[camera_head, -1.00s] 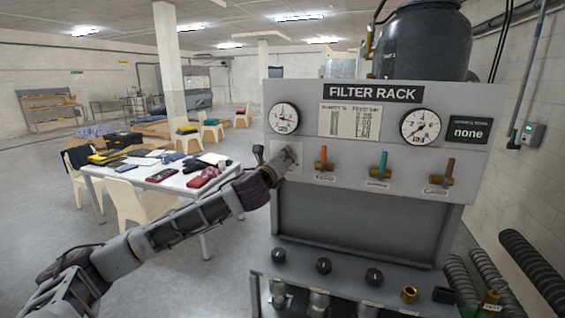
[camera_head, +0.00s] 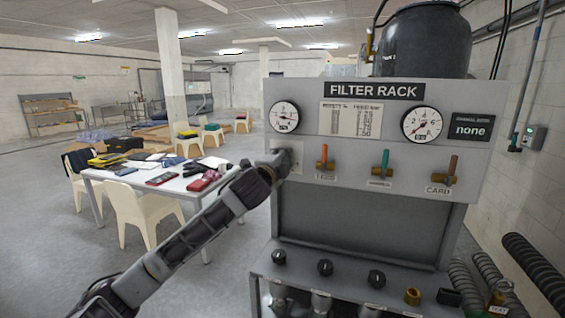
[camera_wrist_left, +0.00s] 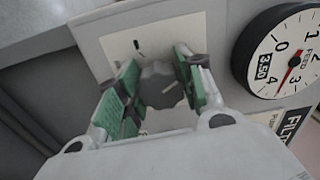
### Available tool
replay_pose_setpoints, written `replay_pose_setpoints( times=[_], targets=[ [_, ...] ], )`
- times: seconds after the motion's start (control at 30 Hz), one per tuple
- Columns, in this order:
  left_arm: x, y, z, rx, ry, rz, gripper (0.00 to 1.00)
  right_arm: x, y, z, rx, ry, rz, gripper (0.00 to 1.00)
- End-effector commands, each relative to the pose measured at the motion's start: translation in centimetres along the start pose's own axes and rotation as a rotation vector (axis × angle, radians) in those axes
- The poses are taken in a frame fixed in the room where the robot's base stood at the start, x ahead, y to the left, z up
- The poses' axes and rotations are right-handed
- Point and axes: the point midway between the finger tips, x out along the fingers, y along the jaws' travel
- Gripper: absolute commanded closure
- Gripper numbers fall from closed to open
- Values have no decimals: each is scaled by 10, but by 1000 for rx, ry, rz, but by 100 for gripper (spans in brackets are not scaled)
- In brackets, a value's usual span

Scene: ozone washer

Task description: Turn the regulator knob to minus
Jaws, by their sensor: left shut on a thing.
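The regulator knob (camera_wrist_left: 158,86) is a dark grey round knob on a pale square plate (camera_wrist_left: 115,50) in the left wrist view. A short dark mark shows on the plate above it. My left gripper (camera_wrist_left: 160,84) is shut on the knob, with a green-padded finger on either side. In the head view my left gripper (camera_head: 284,160) is at the plate on the left of the filter rack panel (camera_head: 300,92); the knob is hidden there. The feed gauge (camera_wrist_left: 285,55) beside the plate shows 3.50 in its small window. My right gripper is not in view.
Valves with orange (camera_head: 323,154), teal (camera_head: 385,160) and brown (camera_head: 452,166) handles stick out right of my gripper. Black knobs (camera_head: 325,267) line the lower shelf. A cluttered white table (camera_head: 207,185) stands behind my left arm.

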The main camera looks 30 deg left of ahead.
Motion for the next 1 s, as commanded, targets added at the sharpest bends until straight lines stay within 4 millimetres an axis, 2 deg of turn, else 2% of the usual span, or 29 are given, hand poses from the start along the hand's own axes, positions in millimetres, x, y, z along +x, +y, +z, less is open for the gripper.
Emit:
replay_pose_setpoints(
  times=[0.43,1.0],
  targets=[
    [0,4,-1,-425,-1,5,86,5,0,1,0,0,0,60],
    [0,6,-3,-926,-1,7,86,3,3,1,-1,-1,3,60]
  ],
)
